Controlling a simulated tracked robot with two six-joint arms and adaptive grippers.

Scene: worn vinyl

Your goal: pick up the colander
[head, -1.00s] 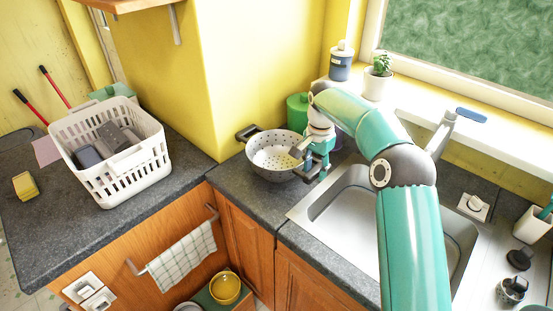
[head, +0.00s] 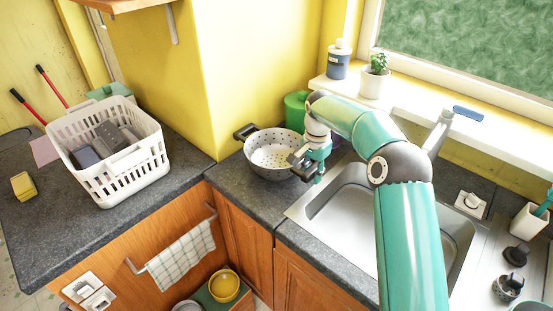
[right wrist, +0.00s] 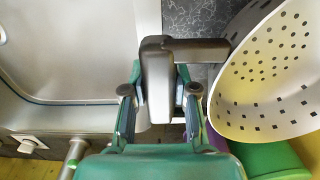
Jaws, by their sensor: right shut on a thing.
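The colander (head: 268,152) is a pale bowl with dark holes and dark handles. It stands on the grey counter in the corner, left of the sink. My right gripper (head: 303,163) is at its right side, shut on the near-right handle. In the right wrist view the dark handle (right wrist: 160,80) lies between the two fingers of my right gripper (right wrist: 159,95), and part of the perforated bowl (right wrist: 265,75) shows at the right. The other handle (head: 245,131) points to the back left and is free. My left gripper is not in view.
The steel sink (head: 340,215) lies right of the colander. A green container (head: 297,108) stands close behind it. A yellow wall (head: 225,90) borders the corner. A white basket (head: 150,170) with dark items stands on the left counter. A plant pot (head: 373,85) and a bottle (head: 338,62) are on the sill.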

